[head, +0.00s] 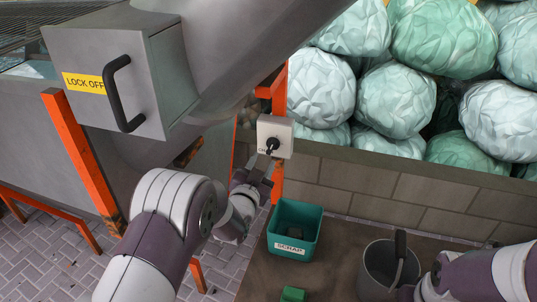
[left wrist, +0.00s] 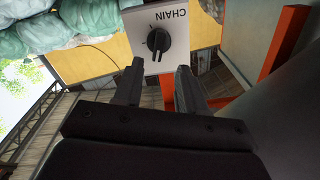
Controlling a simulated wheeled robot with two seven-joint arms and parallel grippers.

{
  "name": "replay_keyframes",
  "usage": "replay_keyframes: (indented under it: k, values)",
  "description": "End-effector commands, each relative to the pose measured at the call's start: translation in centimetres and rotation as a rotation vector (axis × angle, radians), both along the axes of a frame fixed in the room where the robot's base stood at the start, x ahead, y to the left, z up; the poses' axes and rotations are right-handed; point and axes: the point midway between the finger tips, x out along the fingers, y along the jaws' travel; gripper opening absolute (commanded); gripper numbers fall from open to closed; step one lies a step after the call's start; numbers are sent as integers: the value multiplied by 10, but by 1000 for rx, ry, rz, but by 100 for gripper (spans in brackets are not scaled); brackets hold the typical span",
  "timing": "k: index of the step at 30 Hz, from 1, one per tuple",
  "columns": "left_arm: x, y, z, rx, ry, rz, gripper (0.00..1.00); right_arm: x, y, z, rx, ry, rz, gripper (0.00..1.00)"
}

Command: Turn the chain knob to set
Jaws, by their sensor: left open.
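The chain knob (head: 272,144) is a black pointer knob on a pale switch box (head: 286,132) fixed to an orange post. In the left wrist view the knob (left wrist: 158,41) sits on the box's plate (left wrist: 205,28), beside the word CHAIN. Its other position markings are too small to read. My left gripper (head: 257,177) is open just below the knob in the head view. In the left wrist view its two fingers (left wrist: 160,72) point at the knob, one to each side, with nothing between them. My right arm (head: 470,280) is at the lower right; its jaws are not clear.
A grey housing (head: 103,120) with a black handle (head: 117,95) and a LOCK OFF label hangs at the upper left. A green SCRAP bin (head: 294,215) and a grey bucket (head: 375,265) stand below. A block wall (head: 400,190) holds back pale bales (head: 400,95).

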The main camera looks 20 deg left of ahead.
Motion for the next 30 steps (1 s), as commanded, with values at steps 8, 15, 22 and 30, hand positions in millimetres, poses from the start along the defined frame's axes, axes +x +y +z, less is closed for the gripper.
replay_keyframes:
  k: [8,15,22,30]
  values:
    - [53,-2,-1,-1,2,0,40,0,0,-2,0,0,0,43]
    - [62,-2,0,-2,2,0,40,0,0,-2,0,0,0,43]
    - [62,-2,0,-2,3,0,18,0,0,-2,0,0,0,43]
    - [61,-2,-1,1,3,0,0,0,0,-2,0,0,0,43]
